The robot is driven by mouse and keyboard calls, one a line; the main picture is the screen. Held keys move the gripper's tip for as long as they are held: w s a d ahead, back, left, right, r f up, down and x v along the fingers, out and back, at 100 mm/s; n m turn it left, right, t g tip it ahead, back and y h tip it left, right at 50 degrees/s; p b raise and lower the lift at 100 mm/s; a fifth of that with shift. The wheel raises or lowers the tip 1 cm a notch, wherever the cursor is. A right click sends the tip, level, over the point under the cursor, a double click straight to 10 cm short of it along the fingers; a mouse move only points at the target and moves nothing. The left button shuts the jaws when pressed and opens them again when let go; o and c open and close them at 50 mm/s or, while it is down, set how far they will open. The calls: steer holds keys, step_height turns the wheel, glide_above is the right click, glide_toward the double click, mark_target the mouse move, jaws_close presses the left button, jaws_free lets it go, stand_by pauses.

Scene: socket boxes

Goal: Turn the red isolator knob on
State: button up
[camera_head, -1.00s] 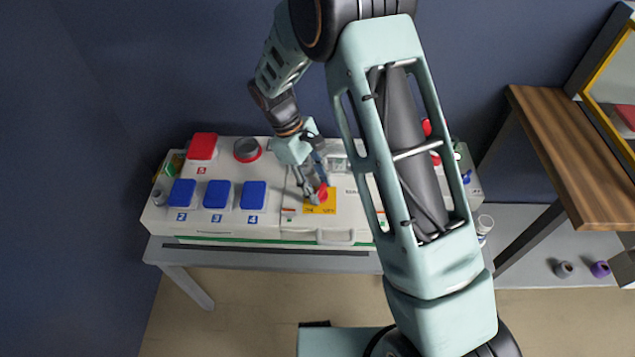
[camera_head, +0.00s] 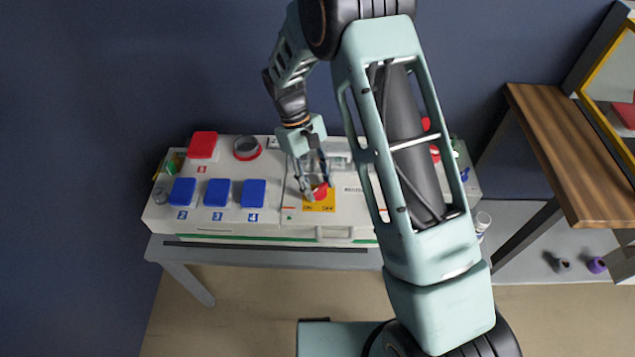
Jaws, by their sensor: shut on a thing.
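The red isolator knob (camera_head: 321,191) sits on a yellow plate (camera_head: 320,206) on the front right part of the white socket box panel. The plate carries small dark lettering, with "ON" at its left and what looks like "OFF" at its right. My gripper (camera_head: 315,191) reaches down from above and is shut on the red knob. Its fingers hide part of the knob, so its exact angle is hard to tell.
Blue-lidded sockets (camera_head: 217,193), a red-lidded socket (camera_head: 203,146) and a grey round socket with a red ring (camera_head: 247,149) stand left of the knob. My arm covers the panel's right part. A wooden table (camera_head: 570,150) stands at the right.

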steer(key=o, duration=1.2)
steer(key=shift+c, duration=0.2)
steer(key=v, duration=1.2)
